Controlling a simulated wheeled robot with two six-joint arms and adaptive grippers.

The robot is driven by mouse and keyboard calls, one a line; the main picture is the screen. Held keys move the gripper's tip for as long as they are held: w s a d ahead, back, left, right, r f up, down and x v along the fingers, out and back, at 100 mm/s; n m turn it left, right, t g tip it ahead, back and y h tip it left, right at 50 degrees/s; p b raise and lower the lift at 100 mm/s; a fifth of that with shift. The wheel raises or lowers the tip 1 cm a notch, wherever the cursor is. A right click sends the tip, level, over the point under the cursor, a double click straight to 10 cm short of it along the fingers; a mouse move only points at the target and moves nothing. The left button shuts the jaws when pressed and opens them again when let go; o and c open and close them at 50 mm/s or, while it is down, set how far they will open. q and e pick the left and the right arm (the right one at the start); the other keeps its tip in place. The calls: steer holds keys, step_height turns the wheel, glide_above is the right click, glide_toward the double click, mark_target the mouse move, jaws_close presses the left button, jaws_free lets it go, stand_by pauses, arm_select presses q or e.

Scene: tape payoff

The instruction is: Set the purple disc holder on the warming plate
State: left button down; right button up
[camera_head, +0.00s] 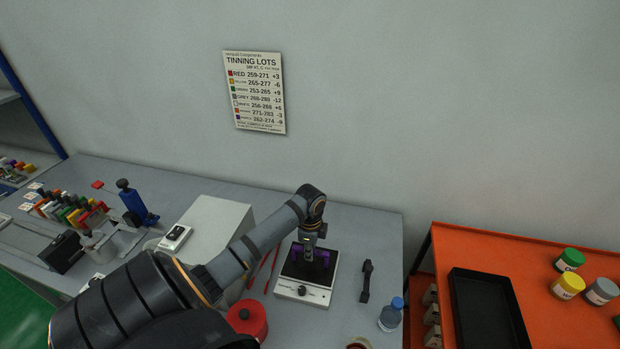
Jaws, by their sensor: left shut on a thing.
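The warming plate (291,287) is a pale box with a black top and a front knob, standing on the grey bench. The purple disc holder (325,258) shows as small purple parts on both sides of my left gripper (309,253). My left gripper points down over the plate's black top and is shut on the holder. The gripper hides the holder's middle. I cannot tell whether the holder touches the plate or hangs just above it. My right gripper is not in view.
A red round container (247,318) stands left of the plate. A black handled tool (366,281) and a blue-capped bottle (392,315) are to its right. An orange table (480,250) holds a black tray (487,312) and several lidded jars. A tinning lots sign (254,92) hangs behind.

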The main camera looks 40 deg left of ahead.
arm_select(q)
steer(key=shift+f, duration=0.15)
steer(key=c, duration=1.3)
jaws_free()
steer(key=shift+o, duration=0.7)
steer(key=o, duration=0.5)
steer(key=shift+c, duration=0.2)
step_height(320, 180, up, 7)
steer(key=p, duration=0.7)
steer(key=shift+p, duration=0.4)
